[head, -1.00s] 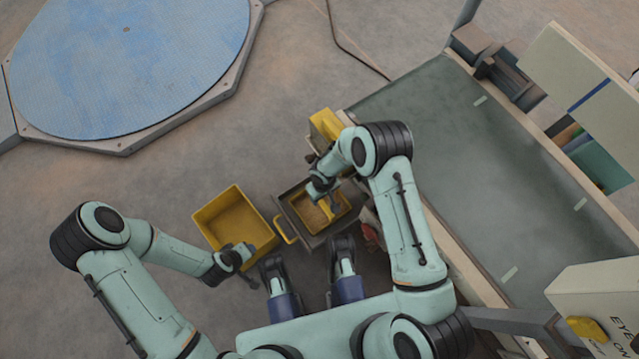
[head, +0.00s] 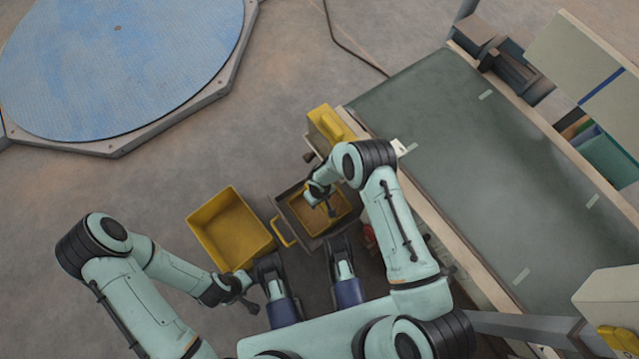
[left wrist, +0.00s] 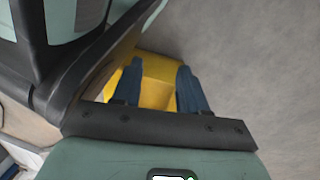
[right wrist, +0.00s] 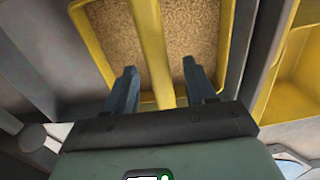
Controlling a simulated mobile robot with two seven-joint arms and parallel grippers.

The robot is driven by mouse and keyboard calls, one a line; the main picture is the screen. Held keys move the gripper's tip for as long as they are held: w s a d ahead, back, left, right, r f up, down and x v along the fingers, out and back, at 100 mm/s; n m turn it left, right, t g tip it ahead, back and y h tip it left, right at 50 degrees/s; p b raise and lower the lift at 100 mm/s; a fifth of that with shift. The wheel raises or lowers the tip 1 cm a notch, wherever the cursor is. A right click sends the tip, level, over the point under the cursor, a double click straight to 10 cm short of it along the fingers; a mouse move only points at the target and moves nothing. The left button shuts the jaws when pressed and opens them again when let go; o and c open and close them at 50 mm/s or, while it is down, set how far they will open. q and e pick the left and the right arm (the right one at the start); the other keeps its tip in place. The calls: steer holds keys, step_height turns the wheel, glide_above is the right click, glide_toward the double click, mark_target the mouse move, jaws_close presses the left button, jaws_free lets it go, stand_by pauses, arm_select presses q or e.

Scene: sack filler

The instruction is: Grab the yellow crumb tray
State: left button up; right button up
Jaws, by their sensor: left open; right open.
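The yellow crumb tray (head: 341,204), holding brown crumbs, sits inside a grey open drawer (head: 315,242) in the head view. It also shows in the right wrist view (right wrist: 88,30), with a yellow bar handle (right wrist: 152,50) across its middle. My right gripper (head: 326,207) is over the tray. Its open fingers (right wrist: 160,85) are on either side of the bar handle in the picture; I cannot tell whether they touch it. My left gripper (head: 250,300) is open and empty, close to the near corner of a yellow bin (head: 262,246). A yellow surface shows beyond its fingers (left wrist: 160,85).
The yellow bin stands on the floor left of the drawer. The drawer's yellow handle (head: 284,232) faces the bin. Another yellow box (head: 328,122) is behind the drawer. A grey-topped bench (head: 470,170) fills the right side. A blue round platform (head: 120,60) lies far left.

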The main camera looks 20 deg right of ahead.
step_height(320, 180, down, 2)
steer(key=shift+f+b, duration=0.25)
steer(key=shift+b, duration=0.05)
jaws_close()
arm_select(q)
steer(key=shift+s+a+f+g, duration=0.1)
steer(key=shift+s+f+g, duration=0.4)
steer(key=shift+s, duration=0.45)
arm_select(e)
steer(key=shift+r, duration=0.15)
